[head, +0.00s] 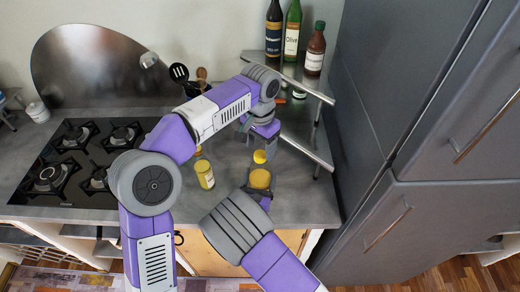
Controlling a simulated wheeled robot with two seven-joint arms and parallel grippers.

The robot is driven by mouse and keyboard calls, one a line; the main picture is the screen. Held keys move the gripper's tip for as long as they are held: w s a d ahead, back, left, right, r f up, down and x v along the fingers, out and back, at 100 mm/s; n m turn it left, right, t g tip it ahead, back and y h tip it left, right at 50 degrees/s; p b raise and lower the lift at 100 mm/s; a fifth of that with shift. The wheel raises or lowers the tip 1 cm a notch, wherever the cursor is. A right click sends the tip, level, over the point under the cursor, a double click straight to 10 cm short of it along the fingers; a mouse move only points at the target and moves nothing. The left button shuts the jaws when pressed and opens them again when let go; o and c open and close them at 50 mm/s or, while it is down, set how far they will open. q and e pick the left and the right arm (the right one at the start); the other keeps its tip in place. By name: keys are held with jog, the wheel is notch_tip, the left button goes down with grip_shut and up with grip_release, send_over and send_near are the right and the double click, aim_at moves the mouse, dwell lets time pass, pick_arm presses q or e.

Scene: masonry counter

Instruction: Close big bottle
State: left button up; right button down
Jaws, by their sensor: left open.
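A wide bottle with yellow contents (260,179) stands on the grey counter near its front edge. A small yellow round piece, which looks like a lid (260,157), shows just above and behind it; I cannot tell whether they touch. My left gripper (268,147) is open and points down close by the yellow piece, behind the bottle. My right gripper (264,193) is at the bottle's near side, mostly hidden by its own arm; its jaws cannot be made out. A slimmer bottle with a yellow label (205,175) stands to the left, partly behind my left arm.
A corner shelf (305,88) at the back right holds several dark and green bottles (292,32). A black gas hob (75,160) fills the counter's left. Utensils (180,73) stand behind my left arm. Tall grey cabinets (440,110) bound the right. Some counter between the bottles and hob is bare.

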pick_arm(q)
jog(key=shift+r, duration=1.05)
jog(key=shift+c, duration=0.3)
notch_tip(320, 180, up, 4)
jog(key=n, duration=0.3)
jog(key=shift+f+n, duration=0.25)
jog(key=shift+n, duration=0.05)
jog(key=shift+f, duration=4.05)
jog(key=c, duration=1.1)
